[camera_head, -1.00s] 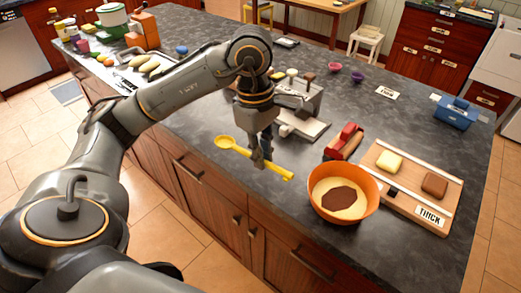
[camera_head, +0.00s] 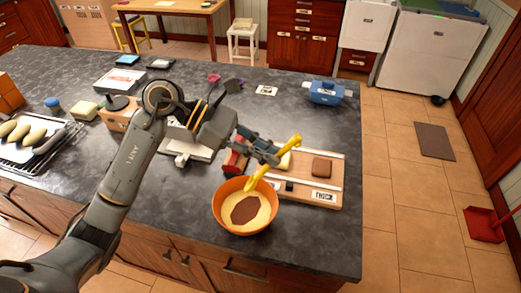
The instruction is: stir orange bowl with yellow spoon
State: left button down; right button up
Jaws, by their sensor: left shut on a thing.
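The orange bowl (camera_head: 219,211) stands on the dark counter and holds a cream-coloured filling with a brown patch. My left gripper (camera_head: 270,158) is above and behind the bowl, shut on the yellow spoon (camera_head: 285,154). The spoon is tilted, with its upper end to the right and its lower end over the bowl's back rim. I cannot tell whether its lower end touches the filling. My right gripper does not show.
A wooden board (camera_head: 328,195) with a yellow block and a brown block (camera_head: 321,168) lies right of the bowl. A red object (camera_head: 234,162) is close behind the bowl. The counter's front right is clear.

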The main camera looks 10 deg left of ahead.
pick_arm(q)
notch_tip(320, 180, down, 12)
jog(key=b, duration=0.9)
jog(key=shift+a+r, duration=0.2)
dwell(0.6)
